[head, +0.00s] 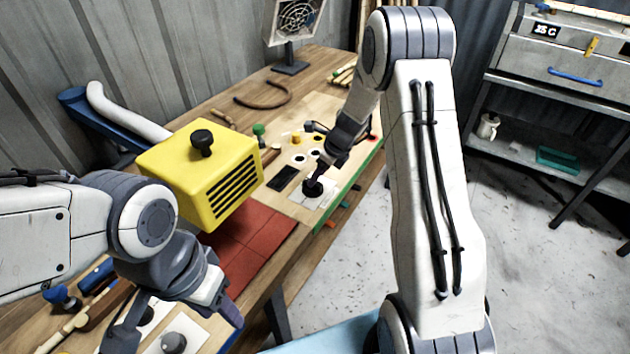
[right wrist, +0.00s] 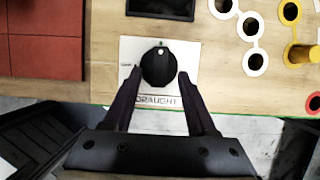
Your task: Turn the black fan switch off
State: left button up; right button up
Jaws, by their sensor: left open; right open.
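A round black knob (right wrist: 158,68) sits on a white plate (right wrist: 128,52) marked "DRAUGHT" in the right wrist view; its white dot points to the plate's top edge, by a small green mark. In the head view the black knob (head: 313,187) is on the bench near its front edge. My right gripper (right wrist: 160,74) is open, with one finger on each side of the knob; I cannot tell whether they touch it. A fan (head: 297,17) behind a square guard stands at the back. My left gripper (head: 177,328) is open over the bench's near end, around a grey knob (head: 173,343).
A yellow vented box (head: 190,160) with a black top knob stands on the bench, beside red tiles (head: 262,222). A curved rattan piece (head: 265,98) lies behind. Yellow (head: 296,138) and green (head: 259,130) controls and white rings are close to the right gripper.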

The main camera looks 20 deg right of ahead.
jog(key=shift+x, duration=1.7)
grip_shut()
